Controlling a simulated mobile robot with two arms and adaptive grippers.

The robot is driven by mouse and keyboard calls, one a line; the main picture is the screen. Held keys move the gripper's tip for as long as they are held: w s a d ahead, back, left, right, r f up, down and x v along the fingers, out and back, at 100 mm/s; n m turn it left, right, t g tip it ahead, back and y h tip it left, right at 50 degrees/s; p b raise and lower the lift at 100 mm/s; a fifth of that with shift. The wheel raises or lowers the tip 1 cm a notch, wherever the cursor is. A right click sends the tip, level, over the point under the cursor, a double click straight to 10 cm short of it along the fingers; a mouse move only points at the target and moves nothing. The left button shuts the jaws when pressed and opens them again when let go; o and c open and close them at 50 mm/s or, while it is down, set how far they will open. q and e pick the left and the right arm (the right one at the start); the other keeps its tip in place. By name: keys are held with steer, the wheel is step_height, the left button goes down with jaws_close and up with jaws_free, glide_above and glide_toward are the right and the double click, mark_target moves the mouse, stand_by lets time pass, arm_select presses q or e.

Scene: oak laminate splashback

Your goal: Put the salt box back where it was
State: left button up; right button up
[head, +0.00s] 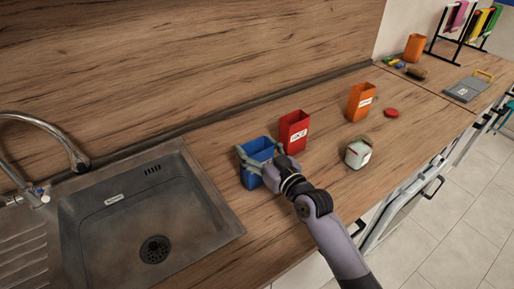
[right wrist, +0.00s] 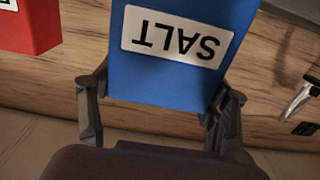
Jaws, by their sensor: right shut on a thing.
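The salt box is blue with a white SALT label (right wrist: 170,75), which reads upside down in the right wrist view. In the head view the salt box (head: 252,179) is at the counter's left part, just right of the sink and left of the red box (head: 293,135). My right gripper (head: 256,163) is shut on the salt box, with one finger on each side of it. The box looks roughly upright; I cannot tell whether its base touches the counter. My left gripper is in neither view.
An orange box (head: 360,103), a white jar (head: 358,155) and a red round lid (head: 391,113) stand farther right on the counter. The steel sink (head: 105,200) with its tap (head: 70,150) is at left. The wooden splashback (head: 200,60) runs behind. Bare counter lies behind the boxes.

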steer(key=o, duration=1.9)
steer(key=shift+o, duration=0.2)
steer(key=shift+r, duration=0.15)
steer(key=shift+s+d, duration=0.2)
steer(key=shift+s, duration=0.05)
steer(key=b+v, duration=0.1)
steer(key=v, duration=1)
steer(key=shift+s, duration=0.25)
